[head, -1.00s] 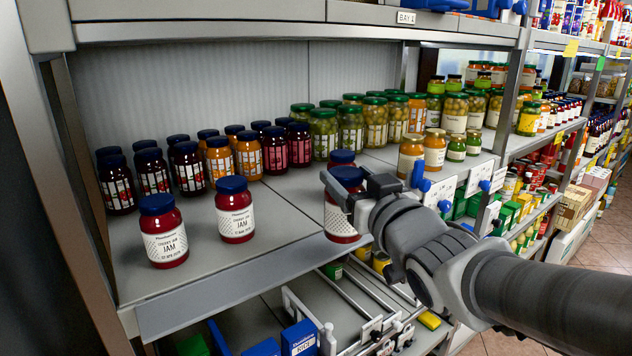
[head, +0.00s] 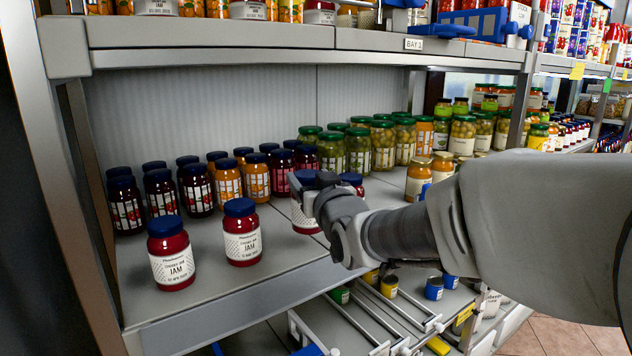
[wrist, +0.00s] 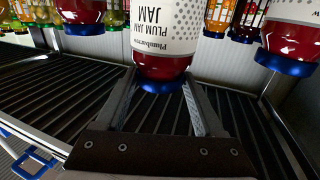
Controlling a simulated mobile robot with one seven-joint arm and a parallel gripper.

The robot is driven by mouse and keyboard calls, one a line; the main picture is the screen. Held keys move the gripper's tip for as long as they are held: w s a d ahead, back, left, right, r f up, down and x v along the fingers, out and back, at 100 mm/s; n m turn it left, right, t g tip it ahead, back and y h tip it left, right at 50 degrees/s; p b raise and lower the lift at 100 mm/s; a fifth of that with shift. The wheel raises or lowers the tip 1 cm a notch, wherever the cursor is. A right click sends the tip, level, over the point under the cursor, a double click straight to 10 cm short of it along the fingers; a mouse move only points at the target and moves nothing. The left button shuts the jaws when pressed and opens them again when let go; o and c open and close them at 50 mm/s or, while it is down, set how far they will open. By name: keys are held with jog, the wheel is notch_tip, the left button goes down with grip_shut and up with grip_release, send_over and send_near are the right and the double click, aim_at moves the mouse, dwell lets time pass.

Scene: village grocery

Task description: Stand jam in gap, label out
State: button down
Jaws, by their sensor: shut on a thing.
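My gripper (head: 312,188) is shut on a plum jam jar (head: 303,214), a red jar with a blue lid and white label. In the wrist view the jar (wrist: 165,30) appears upside down with the fingers on either side of its lid end, and its printed label faces the camera. In the head view it is upright over the front of the shelf; I cannot tell whether its base touches. Another blue-lidded jar (head: 352,179) is mostly hidden behind my gripper, to the right.
A back row of dark red and orange jars (head: 228,181) stands behind, with green-lidded jars (head: 358,150) further right. The upper shelf edge (head: 300,40) runs overhead. Bare shelf (head: 282,245) lies between the front cherry jar and the held jar.

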jog(key=shift+w+a+r+p, duration=0.25)
jog(key=shift+w+a+p, duration=0.2)
jog(key=shift+w+a, duration=0.45)
jog(key=shift+w+f+b, duration=0.3)
jog(key=shift+f+b, duration=0.45)
jog(key=shift+b, duration=0.05)
jog(key=f+b, duration=0.1)
jog(key=b, duration=0.2)
jog(key=shift+d+f, duration=0.1)
jog(key=shift+f, duration=0.25)
jog(key=shift+f+b, duration=0.5)
jog(key=shift+b, duration=0.1)
grip_release()
